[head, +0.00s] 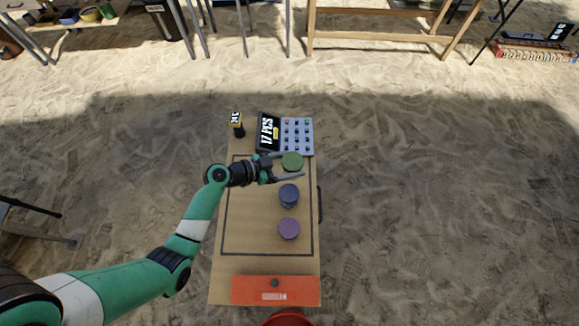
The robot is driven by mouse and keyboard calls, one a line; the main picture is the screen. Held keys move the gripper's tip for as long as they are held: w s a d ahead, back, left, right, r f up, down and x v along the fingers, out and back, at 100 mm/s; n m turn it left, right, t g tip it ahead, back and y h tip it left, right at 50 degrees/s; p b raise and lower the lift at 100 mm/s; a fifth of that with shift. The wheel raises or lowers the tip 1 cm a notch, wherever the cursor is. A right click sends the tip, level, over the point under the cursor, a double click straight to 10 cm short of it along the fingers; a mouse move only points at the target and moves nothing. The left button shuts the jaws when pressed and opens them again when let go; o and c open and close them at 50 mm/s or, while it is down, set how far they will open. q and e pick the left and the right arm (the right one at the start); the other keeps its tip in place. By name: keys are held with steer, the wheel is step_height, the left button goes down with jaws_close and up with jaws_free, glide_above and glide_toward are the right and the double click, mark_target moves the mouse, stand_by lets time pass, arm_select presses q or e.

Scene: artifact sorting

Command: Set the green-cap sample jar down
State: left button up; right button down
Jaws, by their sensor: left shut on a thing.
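The green-cap sample jar (292,160) is near the far right part of the wooden table, just in front of the keypad panel. My left gripper (290,168) reaches in from the left and is shut on this jar, with its fingers at the jar's sides. From above I cannot tell whether the jar's base touches the table. A blue-cap jar (288,192) stands nearer, below the gripper in the picture. A purple-cap jar (289,229) stands nearer still. My right gripper is not in view.
The wooden table (245,262) has a dark outlined rectangle, clear on its left side. A grey button panel (297,136), a black display (268,132) and a small yellow-and-black device (237,124) stand at the far end. An orange box (275,290) lies at the near edge.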

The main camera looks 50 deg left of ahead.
arm_select(q)
steer(key=a+f+b, duration=0.1)
steer(key=f+b, duration=0.1)
steer(key=f, duration=0.1)
steer(key=w+a+f+b, duration=0.1)
steer(key=f+b, duration=0.1)
steer(key=f, duration=0.1)
steer(key=w+a+f+b, duration=0.1)
steer(key=f+b, duration=0.1)
steer(key=f, duration=0.1)
steer(key=shift+w+a+b, duration=0.25)
steer(key=shift+a+b, duration=0.15)
steer(key=shift+r, duration=0.15)
steer(key=shift+f, duration=0.2)
steer(key=o, duration=1.5)
steer(key=shift+o, duration=0.2)
steer(key=shift+r, duration=0.1)
